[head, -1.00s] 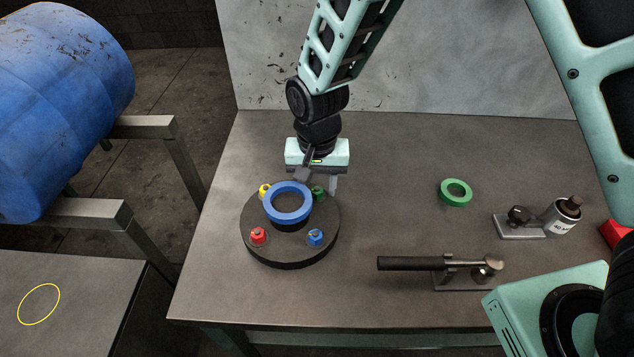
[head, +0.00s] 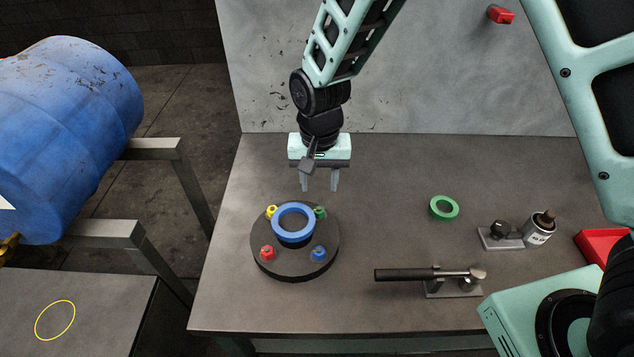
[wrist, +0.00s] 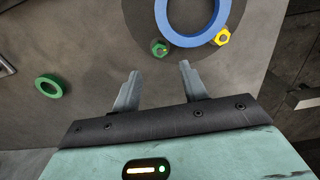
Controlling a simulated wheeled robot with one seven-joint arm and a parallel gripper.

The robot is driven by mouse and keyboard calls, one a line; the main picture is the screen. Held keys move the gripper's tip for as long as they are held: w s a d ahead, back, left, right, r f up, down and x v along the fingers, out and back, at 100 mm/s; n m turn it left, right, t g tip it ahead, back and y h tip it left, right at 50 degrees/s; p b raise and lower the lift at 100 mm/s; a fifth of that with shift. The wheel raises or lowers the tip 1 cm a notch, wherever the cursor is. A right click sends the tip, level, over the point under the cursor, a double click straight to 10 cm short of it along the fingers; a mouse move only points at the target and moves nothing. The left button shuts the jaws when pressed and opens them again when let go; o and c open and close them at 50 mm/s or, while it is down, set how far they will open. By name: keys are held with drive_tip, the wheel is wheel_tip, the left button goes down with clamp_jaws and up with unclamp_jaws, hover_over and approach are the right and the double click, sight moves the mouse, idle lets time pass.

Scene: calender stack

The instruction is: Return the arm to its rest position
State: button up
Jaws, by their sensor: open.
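My gripper (head: 319,182) is open and empty, fingers pointing down, above and just behind the round dark base on the grey table. In the wrist view my gripper (wrist: 157,82) shows two separate fingers with nothing between them. The blue ring also shows in the wrist view (wrist: 222,18), apart from the fingers.
A green ring (head: 434,210) lies alone on the table (head: 380,220). A black-handled clamp (head: 405,274), a small bottle (head: 539,229) and a red tray (head: 592,242) are to the right. A blue barrel (head: 75,130) rests on a frame at left. A grey wall stands behind.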

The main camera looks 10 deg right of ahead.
idle(0.4)
drive_tip(key=s+d+r+n, duration=0.1)
drive_tip(key=s+r+n, duration=0.2)
drive_tip(key=s, duration=0.5)
drive_tip(key=s+d+r+n, duration=0.2)
drive_tip(key=s+r+n, duration=0.1)
drive_tip(key=s+r, duration=0.2)
drive_tip(key=s+d+r+n+b, duration=0.1)
drive_tip(key=s+r+n, duration=0.3)
drive_tip(key=s, duration=0.6)
drive_tip(key=shift+s+d+r+y, duration=0.2)
drive_tip(key=shift+s+r+y, duration=0.1)
drive_tip(key=shift+r, duration=0.3)
